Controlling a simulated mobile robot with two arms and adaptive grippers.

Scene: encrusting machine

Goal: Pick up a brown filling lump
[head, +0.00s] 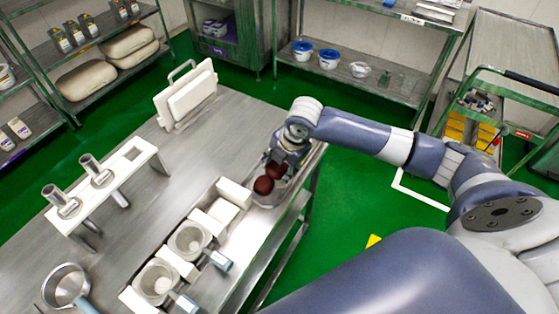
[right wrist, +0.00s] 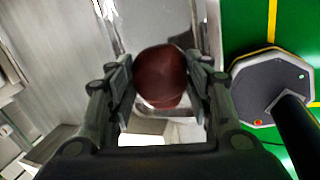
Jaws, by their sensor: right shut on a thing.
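Two dark brown filling lumps show at the right edge of the steel table in the head view: one (head: 264,185) sits in a shallow metal tray (head: 266,201), the other (head: 277,170) is just behind it at my right gripper (head: 284,158). In the right wrist view a round brown lump (right wrist: 160,75) is between the two fingers of my right gripper (right wrist: 160,82), which is shut on it. I cannot tell whether the held lump is clear of the tray or the other lump. My left gripper is not in view.
The steel table (head: 125,245) holds white blocks (head: 235,192), two cups with pale contents (head: 188,240), a stand with two metal tubes (head: 92,170), a saucepan (head: 68,284) and upright white boards (head: 188,95). A shelf with blue tubs (head: 302,50) stands behind. Green floor lies right of the table.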

